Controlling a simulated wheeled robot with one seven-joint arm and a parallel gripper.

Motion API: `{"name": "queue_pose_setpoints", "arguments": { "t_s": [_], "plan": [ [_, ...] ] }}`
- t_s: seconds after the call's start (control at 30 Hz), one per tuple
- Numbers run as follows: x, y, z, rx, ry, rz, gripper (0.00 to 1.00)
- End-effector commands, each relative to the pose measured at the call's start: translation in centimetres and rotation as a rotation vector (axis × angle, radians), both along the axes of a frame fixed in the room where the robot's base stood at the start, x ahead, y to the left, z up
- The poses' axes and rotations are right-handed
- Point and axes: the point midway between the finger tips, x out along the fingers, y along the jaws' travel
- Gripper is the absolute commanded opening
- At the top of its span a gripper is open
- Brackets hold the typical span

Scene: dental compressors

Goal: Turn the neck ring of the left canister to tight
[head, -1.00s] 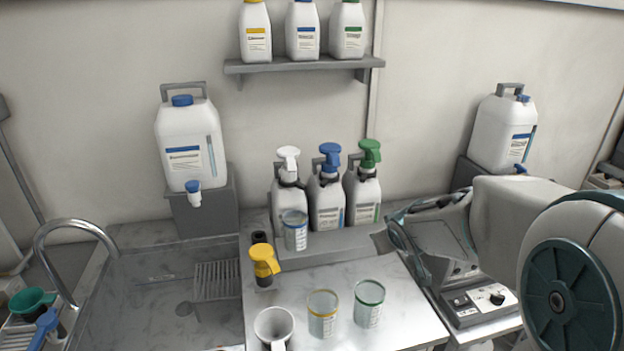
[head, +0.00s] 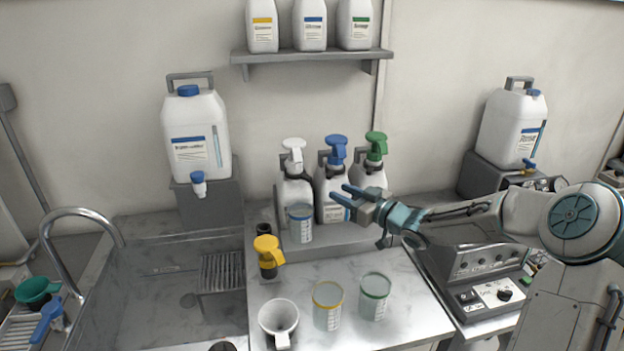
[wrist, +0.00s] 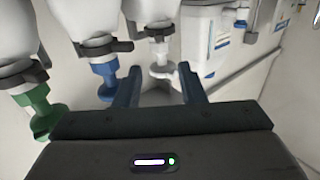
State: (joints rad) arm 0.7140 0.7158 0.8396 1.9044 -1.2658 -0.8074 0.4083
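The left canister (head: 297,195) is white with a white pump head (head: 293,144) and a dark neck ring (head: 297,176). It stands on a grey step. In the wrist view, which looks inverted, the ring (wrist: 158,29) and white pump head (wrist: 162,70) are at upper middle, beyond my fingertips. My gripper (head: 347,200) is open and empty, in front of the middle canister in the head view and right of the left canister. The wrist view shows its two fingers (wrist: 158,85) apart with nothing between them. My gripper partly hides the middle and right canisters.
The middle canister has a blue pump (head: 335,149), the right one a green pump (head: 376,145). A clear blue-rimmed cup (head: 300,223) stands before the left canister. A shelf (head: 310,56) is above.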

Motion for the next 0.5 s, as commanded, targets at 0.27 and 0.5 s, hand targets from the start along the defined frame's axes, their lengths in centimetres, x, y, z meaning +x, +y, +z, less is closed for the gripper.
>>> {"name": "queue_pose_setpoints", "arguments": {
  "t_s": [0.27,0.5],
  "plan": [
    [3.8,4.9,0.1,0.000,0.002,0.002,0.36],
    [6.3,7.8,0.1,-0.002,0.001,-0.001,0.36]
  ]
}}
